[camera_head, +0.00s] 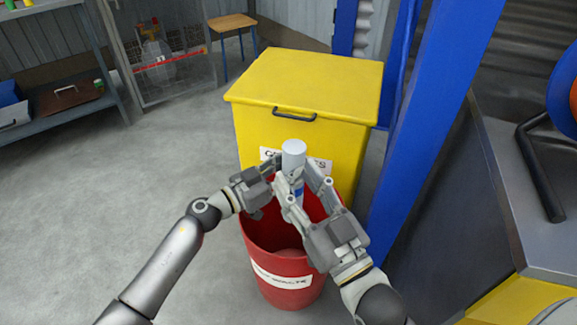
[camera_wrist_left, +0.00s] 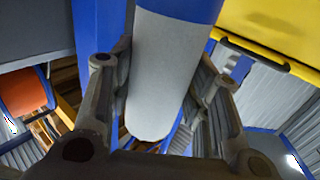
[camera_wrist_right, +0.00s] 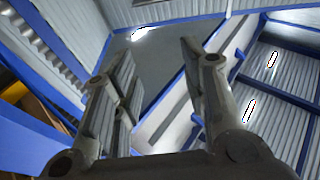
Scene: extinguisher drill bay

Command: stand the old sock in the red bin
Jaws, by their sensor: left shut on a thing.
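The old sock (camera_head: 293,150) is a pale grey cylinder with a blue band, roughly upright above the red bin (camera_head: 262,236). It fills the left wrist view (camera_wrist_left: 165,75) between the fingers. My left gripper (camera_head: 277,172) is shut on it from the left. My right gripper (camera_head: 297,176) is beside the sock on the right, its fingers apart. The right wrist view shows nothing between those fingers (camera_wrist_right: 155,75). The grippers hide the sock's lower part in the head view. The bin is open at the top, and its visible inside looks empty.
A yellow lidded box (camera_head: 310,85) stands right behind the bin. A blue post (camera_head: 425,120) and a grey bench (camera_head: 520,170) are close on the right. A shelf (camera_head: 60,110) and wire cage (camera_head: 160,60) stand at the back left. Floor on the left is clear.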

